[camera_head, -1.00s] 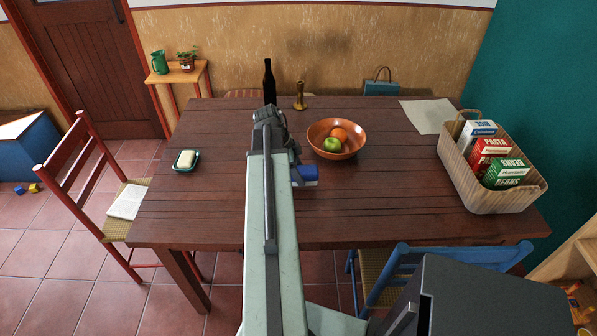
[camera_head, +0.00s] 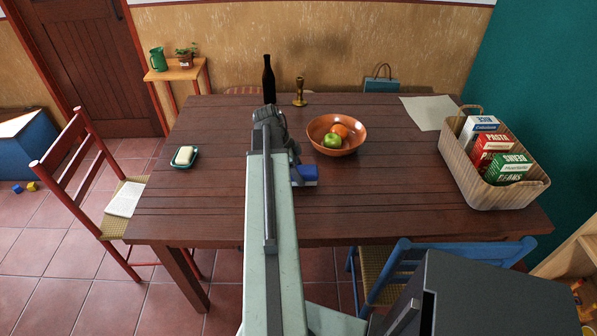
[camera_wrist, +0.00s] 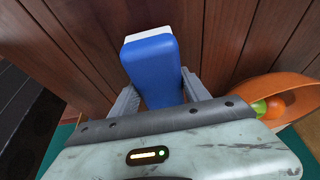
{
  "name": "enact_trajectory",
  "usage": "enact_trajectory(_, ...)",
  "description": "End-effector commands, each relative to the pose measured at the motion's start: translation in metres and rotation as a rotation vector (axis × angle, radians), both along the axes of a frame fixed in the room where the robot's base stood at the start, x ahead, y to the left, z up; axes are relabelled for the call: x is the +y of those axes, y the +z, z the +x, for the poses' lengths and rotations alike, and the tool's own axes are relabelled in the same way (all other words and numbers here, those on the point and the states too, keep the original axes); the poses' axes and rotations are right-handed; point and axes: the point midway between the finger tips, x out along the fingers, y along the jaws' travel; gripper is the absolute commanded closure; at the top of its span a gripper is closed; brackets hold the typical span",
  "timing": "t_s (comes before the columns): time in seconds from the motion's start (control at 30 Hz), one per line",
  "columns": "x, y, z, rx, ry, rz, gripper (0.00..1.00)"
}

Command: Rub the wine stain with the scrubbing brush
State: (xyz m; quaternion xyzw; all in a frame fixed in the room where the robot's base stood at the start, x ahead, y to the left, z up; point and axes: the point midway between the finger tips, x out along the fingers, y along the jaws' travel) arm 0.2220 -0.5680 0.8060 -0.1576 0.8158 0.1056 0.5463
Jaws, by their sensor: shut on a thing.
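My gripper (camera_wrist: 155,92) is shut on the scrubbing brush (camera_wrist: 151,70), a blue block with a white strip at its far end. In the wrist view the brush sits between the two grey fingers, over the dark wooden boards. In the head view the blue of the brush (camera_head: 308,173) shows just right of my arm, over the table near the fruit bowl. My arm hides most of the gripper there. I cannot make out a wine stain in either view. I cannot tell whether the brush touches the tabletop.
A blue chair (camera_head: 400,262) stands at the front. The table's middle right is clear.

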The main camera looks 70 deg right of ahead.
Motion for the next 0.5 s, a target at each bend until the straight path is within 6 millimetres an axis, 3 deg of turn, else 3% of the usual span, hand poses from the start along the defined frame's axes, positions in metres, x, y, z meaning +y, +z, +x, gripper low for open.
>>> enact_trajectory(0.5,0.0002,-0.0116,0.0006,0.0,0.001,0.0,0.78)
